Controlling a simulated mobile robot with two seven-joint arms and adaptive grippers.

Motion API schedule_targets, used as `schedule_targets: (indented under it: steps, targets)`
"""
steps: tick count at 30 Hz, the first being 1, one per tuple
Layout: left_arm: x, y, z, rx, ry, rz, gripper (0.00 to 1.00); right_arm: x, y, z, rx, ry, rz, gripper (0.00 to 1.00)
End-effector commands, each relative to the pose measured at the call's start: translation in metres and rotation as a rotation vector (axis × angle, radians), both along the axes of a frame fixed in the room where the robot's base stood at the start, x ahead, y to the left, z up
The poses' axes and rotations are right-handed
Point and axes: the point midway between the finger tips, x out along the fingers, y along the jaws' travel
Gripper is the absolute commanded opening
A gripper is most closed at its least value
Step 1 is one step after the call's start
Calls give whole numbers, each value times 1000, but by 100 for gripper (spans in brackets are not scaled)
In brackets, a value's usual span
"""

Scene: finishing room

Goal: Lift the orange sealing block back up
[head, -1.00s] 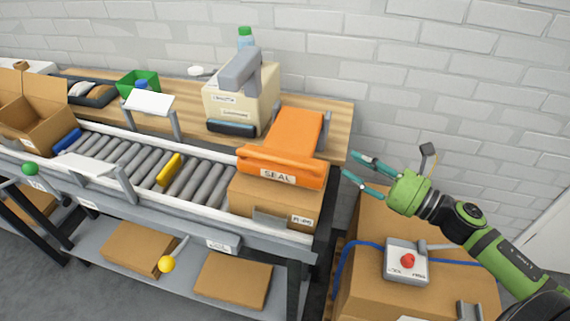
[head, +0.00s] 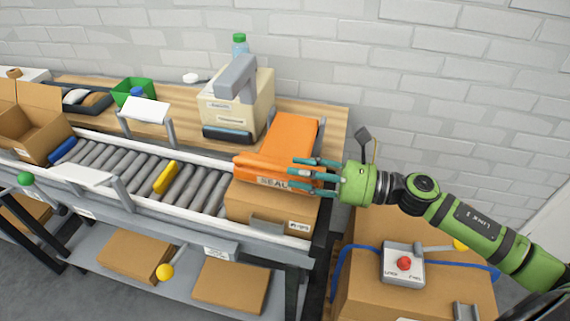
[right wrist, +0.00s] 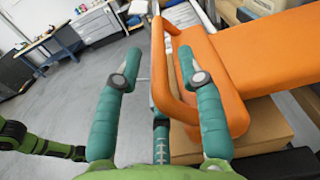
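The orange sealing block (head: 291,140), marked SEAL, rests low over a cardboard box (head: 270,208) at the right end of the roller conveyor. It has an orange bar handle along its front. In the head view my right gripper (head: 300,172) reaches in from the right, its teal fingers over the front of the block and partly covering the label. In the right wrist view the gripper (right wrist: 157,62) has its fingers spread. The block's handle (right wrist: 166,75) runs between them, closer to the right finger; contact cannot be told. My left gripper does not show.
A switch box with a red button (head: 404,263) sits on strapped cartons below my right arm. A beige machine (head: 236,100) stands behind the conveyor. A yellow item (head: 166,177) lies on the rollers. A brick wall is behind.

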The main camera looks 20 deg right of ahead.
Motion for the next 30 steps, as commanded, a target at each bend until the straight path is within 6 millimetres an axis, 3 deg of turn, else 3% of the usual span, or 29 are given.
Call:
schedule_targets:
  steps: [9, 20, 24, 30]
  targets:
    - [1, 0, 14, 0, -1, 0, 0, 19, 26, 2, 1, -1, -1, 39]
    - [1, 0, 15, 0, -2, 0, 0, 21, 30, 0, -1, 0, -1, 39]
    - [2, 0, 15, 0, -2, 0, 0, 21, 30, 0, 0, 0, -1, 0]
    - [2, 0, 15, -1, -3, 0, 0, 21, 29, 0, 0, 1, -1, 0]
